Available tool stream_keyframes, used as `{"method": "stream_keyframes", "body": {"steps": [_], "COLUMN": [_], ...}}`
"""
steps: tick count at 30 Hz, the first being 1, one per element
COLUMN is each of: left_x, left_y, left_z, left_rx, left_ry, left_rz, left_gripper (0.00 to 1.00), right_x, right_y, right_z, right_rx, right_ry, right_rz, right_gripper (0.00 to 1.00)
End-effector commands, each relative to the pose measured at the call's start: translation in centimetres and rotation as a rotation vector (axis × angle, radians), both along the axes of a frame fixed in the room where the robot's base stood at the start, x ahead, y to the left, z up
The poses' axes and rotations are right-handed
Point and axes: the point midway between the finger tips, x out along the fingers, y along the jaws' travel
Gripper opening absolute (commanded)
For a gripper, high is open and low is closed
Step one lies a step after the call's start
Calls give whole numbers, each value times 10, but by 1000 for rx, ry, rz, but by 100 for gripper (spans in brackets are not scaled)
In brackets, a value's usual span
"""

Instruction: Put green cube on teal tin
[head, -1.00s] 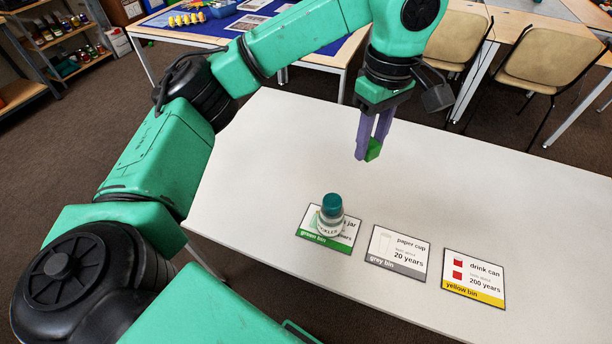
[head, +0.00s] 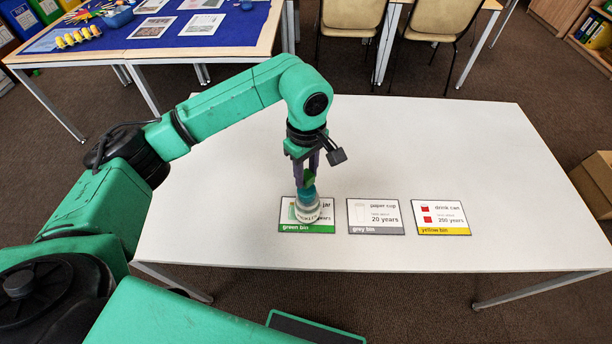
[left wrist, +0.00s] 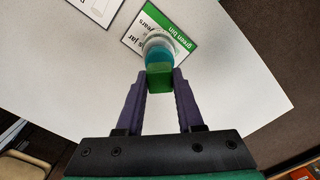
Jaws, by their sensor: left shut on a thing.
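A clear jar (head: 307,212) with a teal tin (head: 308,194) at its top stands upright on the green bin card. My left gripper (head: 309,172) points down just above it, shut on the green cube (left wrist: 159,80). In the left wrist view the cube sits between the two purple fingers, and the teal tin (left wrist: 158,58) shows right beyond it. The cube is over or very near the tin's top; I cannot tell whether they touch. In the head view the fingers partly hide the cube. My right gripper is not in view.
The green bin card (head: 290,229), grey bin card (head: 376,216) and yellow bin card (head: 443,217) lie in a row on the white table (head: 440,150). The rest of the table is clear. A blue-topped table (head: 225,28) and chairs stand behind.

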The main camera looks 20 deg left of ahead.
Motion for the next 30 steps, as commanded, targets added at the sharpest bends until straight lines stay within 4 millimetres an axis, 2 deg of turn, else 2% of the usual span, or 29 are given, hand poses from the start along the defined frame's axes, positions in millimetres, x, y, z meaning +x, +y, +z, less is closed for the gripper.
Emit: {"method": "stream_keyframes", "body": {"steps": [4, 13, 14, 15, 16, 25, 28, 30], "left_x": [0, 0, 0, 0, 0, 0, 1, 2], "left_y": [0, 0, 0, 0, 0, 0, 0, 0], "left_z": [-23, -29, -28, -27, -27, -25, -19, -7], "left_rx": [0, 0, 0, 0, 0, 0, -2, -2], "left_ry": [2, 0, 0, 0, 0, 0, -3, -6], "left_rz": [-1, 0, 0, 0, 0, 0, 0, 1], "left_gripper": [0, 0, 44, 59, 66, 66, 66, 66], "right_x": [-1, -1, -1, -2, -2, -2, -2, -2], "right_y": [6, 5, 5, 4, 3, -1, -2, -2], "right_z": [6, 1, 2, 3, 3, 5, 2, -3], "right_rx": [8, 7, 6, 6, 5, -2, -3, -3], "right_ry": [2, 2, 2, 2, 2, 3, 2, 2], "right_rz": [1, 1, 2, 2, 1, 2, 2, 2], "right_gripper": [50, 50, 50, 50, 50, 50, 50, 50]}}
